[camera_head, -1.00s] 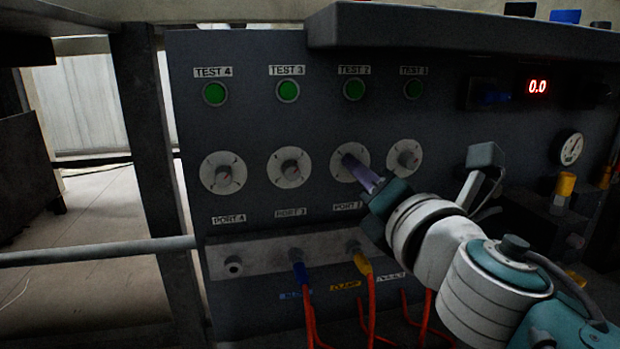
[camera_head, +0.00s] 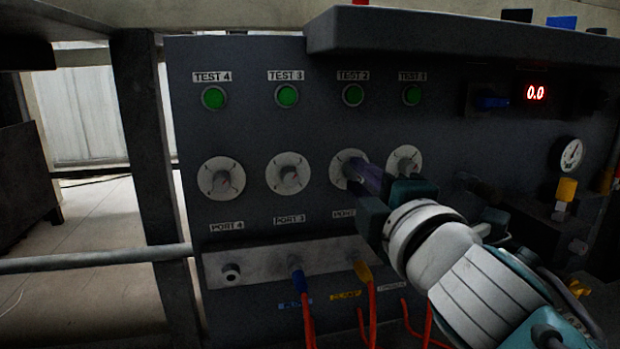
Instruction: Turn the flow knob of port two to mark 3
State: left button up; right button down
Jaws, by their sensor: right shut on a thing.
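The port two flow knob sits on a white round dial (camera_head: 341,165), third from the left in the row of dials under the green TEST 2 button (camera_head: 353,94). My right gripper (camera_head: 358,172) comes in from the lower right, with its purple-grey fingertips against the middle of this dial. It is shut on the knob, which the fingers hide. The knob's pointer and most marks are hidden too, so its setting cannot be read. The label below is partly covered and shows only "PORT". My left gripper is not in view.
The port 3 dial (camera_head: 288,173) and port 1 dial (camera_head: 404,160) flank the gripper closely. A red display (camera_head: 535,93) reads 0.0. A panel lip (camera_head: 450,40) juts out above.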

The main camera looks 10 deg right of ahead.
jog(key=shift+m, duration=0.6)
jog(key=c, duration=0.7)
grip_release()
jog(key=s+p, duration=0.3)
jog(key=s, duration=0.7)
jog(key=shift+d+f, duration=0.15)
